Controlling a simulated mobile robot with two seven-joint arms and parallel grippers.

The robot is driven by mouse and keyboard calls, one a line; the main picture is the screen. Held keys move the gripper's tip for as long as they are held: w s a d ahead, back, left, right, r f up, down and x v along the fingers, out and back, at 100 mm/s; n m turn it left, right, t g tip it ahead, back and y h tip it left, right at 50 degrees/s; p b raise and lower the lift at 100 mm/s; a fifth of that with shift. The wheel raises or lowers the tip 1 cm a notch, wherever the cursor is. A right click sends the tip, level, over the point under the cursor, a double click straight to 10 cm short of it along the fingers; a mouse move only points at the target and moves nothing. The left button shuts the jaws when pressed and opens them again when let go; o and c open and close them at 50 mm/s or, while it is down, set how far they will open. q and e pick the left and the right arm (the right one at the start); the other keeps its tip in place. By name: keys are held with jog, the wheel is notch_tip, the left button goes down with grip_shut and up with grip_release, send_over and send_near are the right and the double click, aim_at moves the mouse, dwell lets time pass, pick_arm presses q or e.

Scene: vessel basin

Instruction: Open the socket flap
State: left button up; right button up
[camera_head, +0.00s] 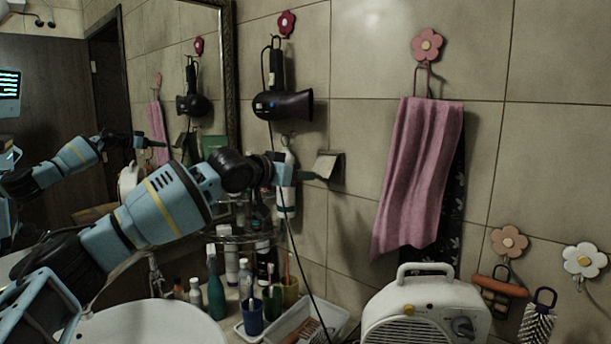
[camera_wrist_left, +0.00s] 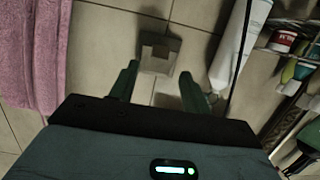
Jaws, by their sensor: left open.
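The wall socket (camera_head: 339,160) is a small box on the tiled wall, right of the mirror. Its pale flap (camera_head: 323,166) stands out from the wall at a tilt in the head view. In the left wrist view the socket and flap (camera_wrist_left: 158,50) lie just beyond the fingertips, roughly centred between them. My left gripper (camera_head: 308,176) is open and empty, with its green fingers (camera_wrist_left: 160,78) spread on either side below the flap in that picture. I cannot tell whether a finger touches the flap. My right gripper is not in view.
A pink towel (camera_head: 415,175) hangs to the right. A corner shelf with bottles (camera_head: 245,238), cups (camera_head: 252,316) and a white heater (camera_head: 427,306) stand below. A mirror (camera_head: 170,60) is at left.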

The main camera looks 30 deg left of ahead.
pick_arm(q)
jog(key=shift+v, duration=0.95)
